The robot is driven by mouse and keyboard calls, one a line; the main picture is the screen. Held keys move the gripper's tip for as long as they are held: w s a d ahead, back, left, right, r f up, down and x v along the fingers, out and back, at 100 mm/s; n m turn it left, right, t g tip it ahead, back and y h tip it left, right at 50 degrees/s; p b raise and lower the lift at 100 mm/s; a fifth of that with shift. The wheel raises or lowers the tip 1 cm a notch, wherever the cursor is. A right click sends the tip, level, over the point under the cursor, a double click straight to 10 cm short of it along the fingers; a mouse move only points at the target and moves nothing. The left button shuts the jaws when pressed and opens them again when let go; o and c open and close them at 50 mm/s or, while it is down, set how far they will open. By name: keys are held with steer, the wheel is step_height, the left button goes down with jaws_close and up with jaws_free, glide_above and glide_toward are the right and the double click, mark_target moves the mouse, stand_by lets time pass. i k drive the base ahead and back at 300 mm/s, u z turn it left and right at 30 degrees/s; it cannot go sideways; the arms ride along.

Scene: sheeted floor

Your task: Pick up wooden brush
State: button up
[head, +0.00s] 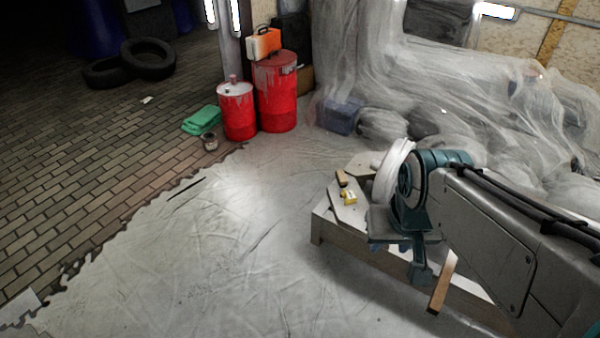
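No thing is clearly a wooden brush at this size. A small brown wooden piece (342,178), possibly the brush, lies at the far left part of a low pale bench (317,231). A longer flat brown wooden piece (441,285) lies across the bench's near side, just right of my gripper; I cannot tell whether it is a brush. My gripper (419,272) is teal, points down over the bench and appears apart from the small brown piece. Its fingers are seen too poorly to tell their opening. My arm hides much of the bench's right part.
Red drums (277,95), a green bundle (202,120) and a small can (210,142) stand at the back. Sheeted heaps (480,95) fill the back right.

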mark_target(340, 176)
steer(key=u, duration=0.95)
steer(key=i, duration=1.75)
steer(key=z, duration=1.1)
steer(key=i, duration=0.9)
steer(key=z, duration=0.95)
